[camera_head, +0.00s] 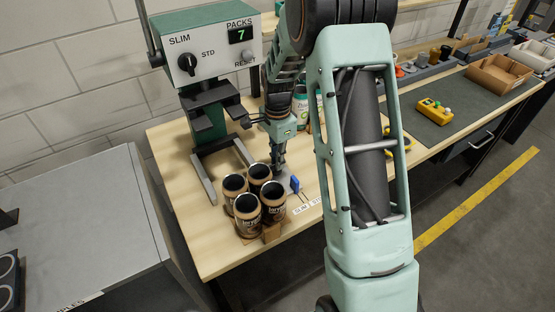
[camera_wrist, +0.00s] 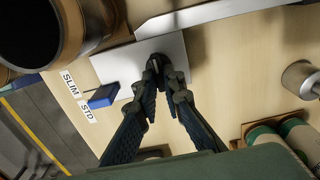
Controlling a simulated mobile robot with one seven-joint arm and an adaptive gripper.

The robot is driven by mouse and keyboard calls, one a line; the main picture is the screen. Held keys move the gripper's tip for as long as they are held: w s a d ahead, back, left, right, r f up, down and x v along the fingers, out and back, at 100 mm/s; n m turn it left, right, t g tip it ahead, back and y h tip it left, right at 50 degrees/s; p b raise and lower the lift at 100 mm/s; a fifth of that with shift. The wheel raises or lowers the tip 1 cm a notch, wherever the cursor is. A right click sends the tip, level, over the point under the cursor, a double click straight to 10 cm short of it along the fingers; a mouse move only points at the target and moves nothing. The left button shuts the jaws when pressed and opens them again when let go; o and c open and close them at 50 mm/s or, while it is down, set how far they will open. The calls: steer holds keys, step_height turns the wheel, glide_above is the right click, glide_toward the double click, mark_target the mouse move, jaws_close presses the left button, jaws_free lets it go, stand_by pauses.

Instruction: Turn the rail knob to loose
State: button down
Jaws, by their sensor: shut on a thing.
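My gripper (camera_wrist: 158,72) is shut on a small dark knob (camera_wrist: 153,63) on a pale metal plate in the wrist view. The fingers hide much of the knob, so its turn position cannot be read. In the head view my gripper (camera_head: 279,165) points down beside the cans, and the knob is hidden there. A blue block (camera_wrist: 103,97) lies at the plate's edge, near the SLIM label (camera_wrist: 70,84) and the STD label (camera_wrist: 86,109). The blue block also shows in the head view (camera_head: 295,184), just right of my gripper.
Several open brown cans (camera_head: 246,205) stand close to the left of my gripper; one can (camera_wrist: 50,30) looms in the wrist view. A green and white machine (camera_head: 210,48) with a SLIM/STD dial stands behind. Bare wooden table (camera_head: 230,258) shows at the front.

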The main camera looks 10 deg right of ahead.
steer(key=shift+n, duration=0.4)
steer(key=n+b, duration=0.2)
steer(key=n, duration=0.2)
steer(key=shift+w+a+n, duration=0.1)
steer(key=shift+n, duration=0.2)
steer(key=n+b, duration=0.1)
steer(key=n, duration=0.4)
steer(key=shift+a, duration=0.1)
steer(key=n, duration=0.5)
steer(key=shift+a+n+b, duration=0.1)
steer(key=shift+n+b, duration=0.25)
steer(key=shift+n, duration=0.05)
steer(key=n, duration=0.4)
steer(key=shift+a+n, duration=0.1)
steer(key=shift+n, duration=0.3)
steer(key=c, duration=2)
jaws_free()
steer(key=shift+c, duration=0.2)
